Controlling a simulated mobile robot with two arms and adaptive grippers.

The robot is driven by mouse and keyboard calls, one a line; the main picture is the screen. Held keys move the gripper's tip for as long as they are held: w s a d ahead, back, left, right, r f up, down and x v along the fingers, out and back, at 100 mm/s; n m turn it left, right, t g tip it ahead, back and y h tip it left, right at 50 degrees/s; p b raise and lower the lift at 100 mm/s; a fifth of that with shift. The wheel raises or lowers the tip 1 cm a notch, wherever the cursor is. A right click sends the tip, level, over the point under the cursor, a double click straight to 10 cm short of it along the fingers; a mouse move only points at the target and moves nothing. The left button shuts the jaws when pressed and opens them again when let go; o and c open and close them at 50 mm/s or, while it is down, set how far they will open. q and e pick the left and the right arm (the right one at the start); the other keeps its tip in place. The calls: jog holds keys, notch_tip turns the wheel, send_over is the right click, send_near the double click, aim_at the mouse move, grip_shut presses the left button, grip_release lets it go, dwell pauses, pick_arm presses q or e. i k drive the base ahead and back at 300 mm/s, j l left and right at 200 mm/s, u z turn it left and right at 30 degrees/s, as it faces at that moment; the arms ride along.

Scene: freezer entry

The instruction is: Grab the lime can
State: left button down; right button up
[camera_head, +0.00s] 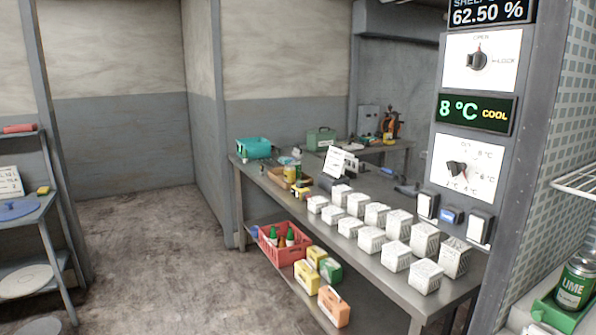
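The lime can (575,284) is a green can with a "LIME" label and a metal top, at the lower right edge of the head view. It stands upright at a green tray or holder (545,312) on a light surface. Its right side is close to the picture's edge. Neither of my grippers shows in this view.
A white wire shelf (577,181) juts out above the can. A pillar with dials and a display reading 8 °C COOL (474,114) stands left of it. A metal table (400,290) holds several white boxes. The floor (150,250) at left is clear.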

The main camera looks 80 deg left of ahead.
aim_at(297, 164)
jog(key=u, duration=2.55)
jog(key=i+j+u, duration=0.2)
jog(key=i, duration=0.15)
jog(key=i+u, duration=0.2)
jog(key=i, duration=0.15)
jog(key=i+j+u, duration=0.1)
jog(key=i+u, duration=0.2)
jog(key=i, duration=2.15)
jog(key=i+z, duration=0.2)
jog(key=i, duration=0.25)
jog(key=i+j+z, duration=0.25)
jog(key=i, duration=0.2)
jog(key=i+j+z, duration=0.2)
jog(key=i, duration=0.25)
jog(key=i+j+z, duration=0.2)
jog(key=i, duration=0.25)
jog(key=j, duration=0.1)
